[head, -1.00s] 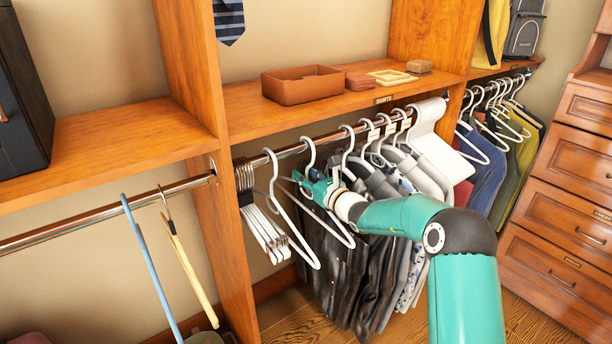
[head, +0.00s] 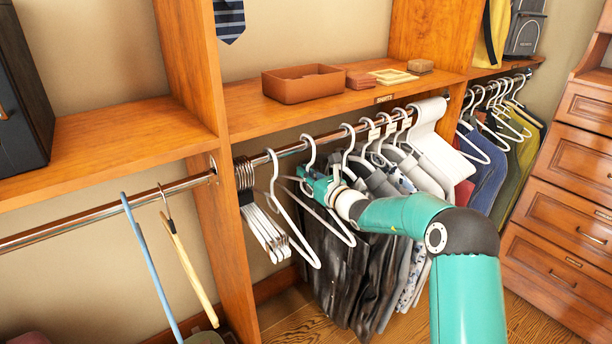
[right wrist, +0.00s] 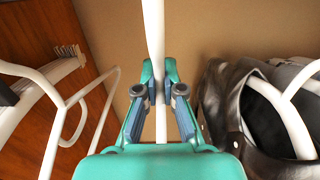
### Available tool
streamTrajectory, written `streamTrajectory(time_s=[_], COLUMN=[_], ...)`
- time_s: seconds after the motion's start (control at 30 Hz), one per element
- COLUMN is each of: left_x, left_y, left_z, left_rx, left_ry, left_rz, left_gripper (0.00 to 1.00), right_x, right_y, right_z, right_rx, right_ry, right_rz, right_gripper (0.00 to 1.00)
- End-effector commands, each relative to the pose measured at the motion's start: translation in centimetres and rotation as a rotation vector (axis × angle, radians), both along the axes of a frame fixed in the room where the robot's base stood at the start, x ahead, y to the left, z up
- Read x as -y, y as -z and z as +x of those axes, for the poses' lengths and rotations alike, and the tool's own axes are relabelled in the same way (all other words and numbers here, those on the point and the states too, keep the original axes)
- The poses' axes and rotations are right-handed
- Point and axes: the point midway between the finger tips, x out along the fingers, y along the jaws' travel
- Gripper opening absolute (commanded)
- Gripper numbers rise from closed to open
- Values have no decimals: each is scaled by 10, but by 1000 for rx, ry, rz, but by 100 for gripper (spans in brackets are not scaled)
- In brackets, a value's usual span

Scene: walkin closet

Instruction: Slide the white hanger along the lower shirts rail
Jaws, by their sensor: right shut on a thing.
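The lower shirts rail (head: 330,137) runs under the shelf labelled SHIRTS. White hangers hang on it. My right gripper (head: 308,178) is at the neck of an empty white hanger (head: 332,224), just under its hook. In the right wrist view, my right gripper (right wrist: 160,80) is shut with the white hanger's bar (right wrist: 154,30) between its fingertips. Another empty white hanger (head: 293,230) hangs just to the left, apart from the gripper. Dark garments (head: 345,280) hang close on the right, partly hidden by my arm. My left gripper is not in view.
A bunch of white hangers (head: 265,230) hangs by the wooden upright (head: 226,235) at the rail's left end. Shirts crowd the rail's right part. In the right wrist view, a dark leather-like garment (right wrist: 225,105) is close to the right finger.

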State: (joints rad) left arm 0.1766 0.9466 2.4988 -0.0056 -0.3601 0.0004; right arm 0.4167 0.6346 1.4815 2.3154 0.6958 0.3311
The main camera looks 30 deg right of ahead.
Motion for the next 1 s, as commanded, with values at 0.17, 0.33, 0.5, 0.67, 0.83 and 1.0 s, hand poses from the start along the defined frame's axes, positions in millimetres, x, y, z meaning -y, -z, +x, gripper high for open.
streamTrajectory(time_s=[0.17,0.33,0.5,0.67,0.83,1.0], left_x=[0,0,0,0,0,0], left_y=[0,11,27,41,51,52], left_z=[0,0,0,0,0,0], left_rx=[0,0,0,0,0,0], left_ry=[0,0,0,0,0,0], left_rz=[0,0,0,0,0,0], left_gripper=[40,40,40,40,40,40], right_x=[0,-9,-24,-38,-50,-53], right_y=[0,2,3,3,2,-1], right_z=[0,0,-2,-3,-4,-5], right_rx=[1,1,3,4,2,1], right_ry=[0,-1,-1,-1,0,2], right_rz=[0,0,1,0,0,0], right_gripper=[0,0,0,0,0,0])
